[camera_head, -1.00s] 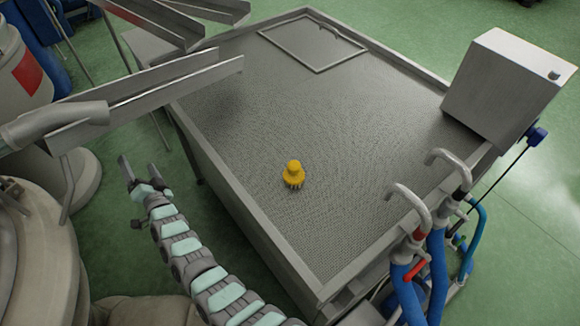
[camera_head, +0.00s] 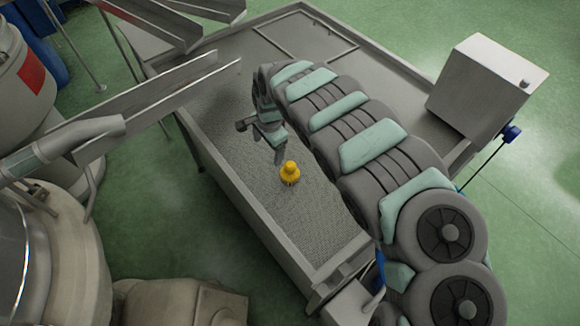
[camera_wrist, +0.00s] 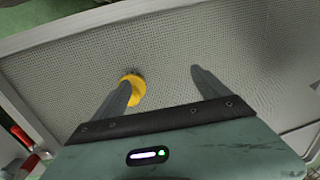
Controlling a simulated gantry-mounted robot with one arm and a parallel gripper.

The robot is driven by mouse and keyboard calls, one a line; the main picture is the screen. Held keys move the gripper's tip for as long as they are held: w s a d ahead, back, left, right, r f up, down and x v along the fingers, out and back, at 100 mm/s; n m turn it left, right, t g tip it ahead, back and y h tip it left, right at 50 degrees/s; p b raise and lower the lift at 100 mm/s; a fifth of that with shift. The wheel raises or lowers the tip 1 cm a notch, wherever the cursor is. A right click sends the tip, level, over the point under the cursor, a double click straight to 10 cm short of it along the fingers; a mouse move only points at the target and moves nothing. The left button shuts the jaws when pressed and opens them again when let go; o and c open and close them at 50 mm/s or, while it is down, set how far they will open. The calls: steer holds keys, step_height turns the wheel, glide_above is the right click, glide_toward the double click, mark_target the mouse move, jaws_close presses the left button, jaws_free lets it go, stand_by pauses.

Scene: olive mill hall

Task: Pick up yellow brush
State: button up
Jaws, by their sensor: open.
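The yellow brush (camera_head: 290,172) stands on the perforated floor of a large metal tray (camera_head: 232,215), with its knob up and dark bristles down. In the wrist view the brush (camera_wrist: 136,88) shows at the left finger, partly hidden behind it. My gripper (camera_head: 279,157) is above the tray, just behind and left of the brush in the head view, pointing down.
Metal chutes (camera_head: 150,110) reach over the tray's left edge. A grey box (camera_head: 485,85) stands at the tray's right rim. A rectangular frame (camera_head: 305,40) lies at the far end. The tray floor around the brush is clear.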

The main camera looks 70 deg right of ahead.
steer(key=r+m+g, duration=0.1)
steer(key=r, duration=0.1)
glide_above(289, 165)
steer(key=shift+w+f+y, duration=0.2)
steer(key=shift+y, duration=0.1)
steer(key=shift+s+f+g, duration=0.2)
steer(key=shift+s+g, duration=0.1)
step_height(289, 165, down, 5)
steer(key=shift+a+r+b, duration=0.1)
steer(key=shift+b, duration=1.1)
steer(key=shift+w+f, duration=0.1)
steer(key=shift+f, duration=0.2)
steer(key=shift+f+p, duration=0.3)
steer(key=shift+f, duration=0.35)
steer(key=shift+d+f, duration=0.15)
steer(key=shift+f, duration=0.8)
steer(key=shift+d+f, duration=0.15)
steer(key=shift+f, duration=0.75)
steer(key=c, duration=1.6)
